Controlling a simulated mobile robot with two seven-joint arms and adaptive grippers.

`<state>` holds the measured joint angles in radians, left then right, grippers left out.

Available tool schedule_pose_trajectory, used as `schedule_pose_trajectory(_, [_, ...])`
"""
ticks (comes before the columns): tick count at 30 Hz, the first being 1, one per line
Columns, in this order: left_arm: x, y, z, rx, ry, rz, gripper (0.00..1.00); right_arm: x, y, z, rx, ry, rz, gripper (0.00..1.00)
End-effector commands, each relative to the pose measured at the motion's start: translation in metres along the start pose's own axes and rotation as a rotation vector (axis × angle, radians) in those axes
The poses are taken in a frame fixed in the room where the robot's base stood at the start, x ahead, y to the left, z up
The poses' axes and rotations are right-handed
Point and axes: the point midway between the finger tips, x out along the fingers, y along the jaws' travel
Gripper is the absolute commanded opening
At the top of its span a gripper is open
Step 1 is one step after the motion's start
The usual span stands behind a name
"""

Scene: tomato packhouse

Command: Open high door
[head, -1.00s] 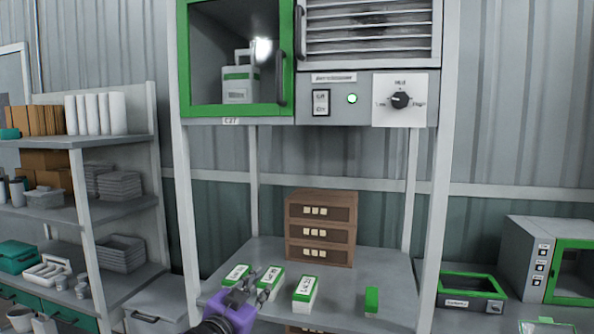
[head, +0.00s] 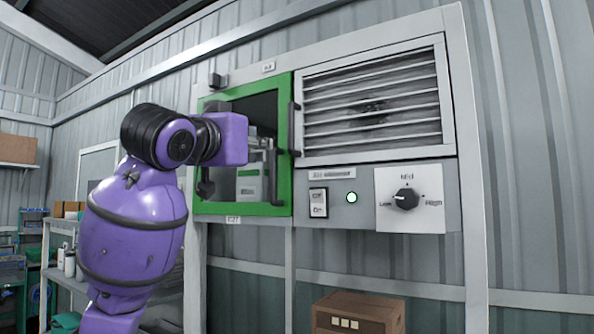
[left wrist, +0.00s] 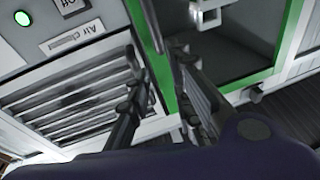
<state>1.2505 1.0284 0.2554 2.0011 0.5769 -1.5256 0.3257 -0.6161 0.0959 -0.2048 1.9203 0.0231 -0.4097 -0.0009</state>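The high door (head: 286,175) is a green-framed glass door on the raised cabinet, left of the louvred vent. My left gripper (head: 268,155) is raised in front of the glass, just left of the handle. In the left wrist view its two dark fingers (left wrist: 157,60) are spread apart, with the green door frame (left wrist: 158,75) beyond them. I see nothing held, and cannot tell whether the fingers touch the handle. My right gripper is not in view.
A white and green container (head: 249,184) stands behind the glass. Right of the door are the louvred vent (head: 370,105), a switch (head: 318,203), a lit green light (head: 352,198) and a dial (head: 406,198). A brown drawer box (head: 358,315) sits below.

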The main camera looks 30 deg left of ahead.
Motion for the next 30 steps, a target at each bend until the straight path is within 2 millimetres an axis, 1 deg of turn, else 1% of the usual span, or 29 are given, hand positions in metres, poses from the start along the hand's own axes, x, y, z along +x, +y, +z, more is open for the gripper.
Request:
schedule_pose_trajectory(1, [0.001, 0.0, 0.012, -0.014, -0.042, 0.001, 0.2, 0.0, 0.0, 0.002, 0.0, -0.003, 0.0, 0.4])
schedule_pose_trajectory(3, [-0.001, 0.0, 0.026, -0.036, -0.099, 0.0, 0.2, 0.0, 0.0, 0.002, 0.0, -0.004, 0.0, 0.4])
schedule_pose_trajectory(7, [0.001, -0.002, 0.039, -0.062, -0.156, -0.01, 0.2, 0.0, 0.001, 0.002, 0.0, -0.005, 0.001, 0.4])
schedule_pose_trajectory(11, [0.016, -0.002, 0.042, -0.069, -0.157, -0.012, 0.2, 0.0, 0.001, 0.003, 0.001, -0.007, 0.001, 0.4])
schedule_pose_trajectory(17, [0.049, -0.002, 0.047, -0.068, -0.156, -0.01, 0.2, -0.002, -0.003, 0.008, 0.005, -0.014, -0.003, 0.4])
schedule_pose_trajectory(21, [0.066, -0.003, 0.049, -0.068, -0.154, -0.011, 0.2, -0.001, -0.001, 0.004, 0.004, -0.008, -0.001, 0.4])
schedule_pose_trajectory(25, [0.074, -0.002, 0.05, -0.067, -0.152, -0.011, 0.2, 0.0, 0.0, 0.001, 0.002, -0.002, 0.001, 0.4])
schedule_pose_trajectory(30, [0.076, -0.002, 0.05, -0.066, -0.152, -0.011, 0.2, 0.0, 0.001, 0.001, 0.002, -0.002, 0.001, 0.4])
